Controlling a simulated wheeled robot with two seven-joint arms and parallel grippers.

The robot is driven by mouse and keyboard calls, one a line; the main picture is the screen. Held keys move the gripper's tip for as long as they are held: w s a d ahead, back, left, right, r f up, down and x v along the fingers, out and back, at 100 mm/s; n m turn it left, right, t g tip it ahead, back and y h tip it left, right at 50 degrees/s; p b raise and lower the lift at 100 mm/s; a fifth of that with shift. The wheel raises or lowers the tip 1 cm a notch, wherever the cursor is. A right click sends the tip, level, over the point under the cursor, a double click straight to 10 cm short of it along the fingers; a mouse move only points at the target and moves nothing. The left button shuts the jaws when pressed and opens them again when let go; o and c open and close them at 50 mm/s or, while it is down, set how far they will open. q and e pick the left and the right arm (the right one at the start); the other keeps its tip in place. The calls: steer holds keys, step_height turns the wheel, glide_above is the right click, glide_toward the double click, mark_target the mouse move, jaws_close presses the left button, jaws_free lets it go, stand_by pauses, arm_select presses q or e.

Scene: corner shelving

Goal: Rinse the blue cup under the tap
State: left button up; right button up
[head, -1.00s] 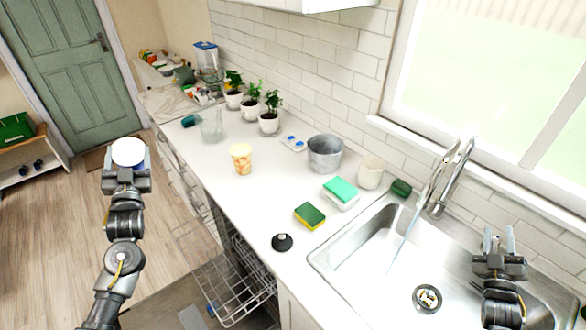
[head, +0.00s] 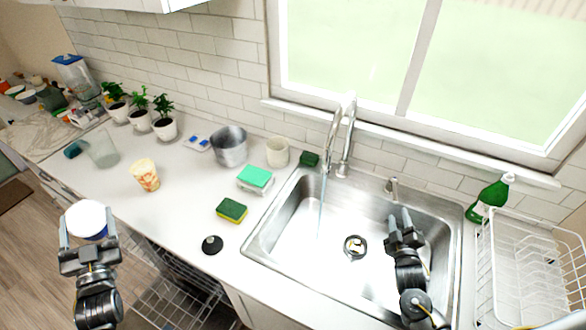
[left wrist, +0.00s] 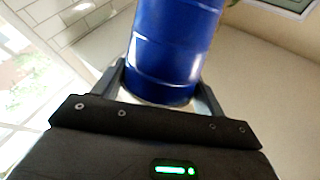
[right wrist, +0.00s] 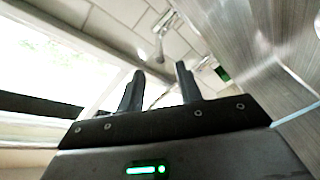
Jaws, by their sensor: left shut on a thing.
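The blue cup (left wrist: 172,50) is between the fingers of my left gripper (left wrist: 165,85), which is shut on it. In the head view the cup (head: 88,220) shows a white face and a blue edge, left of the counter over the floor side. My left gripper (head: 89,240) is below it there. The tap (head: 340,140) stands behind the sink (head: 300,215), and a thin stream of water (head: 321,205) falls from it into the basin. My right gripper (head: 403,228) is over the right part of the basin. Its fingers are apart and empty in the right wrist view (right wrist: 160,88).
A green and yellow sponge (head: 231,210), a black stopper (head: 212,245), a metal pot (head: 229,146) and a patterned cup (head: 145,175) stand on the counter. A white dish rack (head: 530,262) and a green bottle (head: 489,198) are right of the sink. A pulled-out wire rack (head: 170,300) is below the counter front.

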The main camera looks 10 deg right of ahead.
mark_target(394, 192)
arm_select(q)
steer(key=shift+d+f+b, duration=0.1)
steer(key=shift+f+b, duration=0.3)
step_height(394, 192, down, 3)
steer(key=shift+w+r+b, duration=0.1)
steer(key=shift+r+b, duration=0.1)
steer(key=shift+b, duration=1.05)
arm_select(e)
steer(key=x, duration=0.9)
steer(key=shift+w+d+f, duration=0.15)
steer(key=shift+w, duration=0.05)
arm_select(q)
steer(key=shift+f+b, duration=0.25)
steer(key=shift+b, duration=0.05)
arm_select(e)
steer(key=shift+x, duration=0.8)
jaws_close()
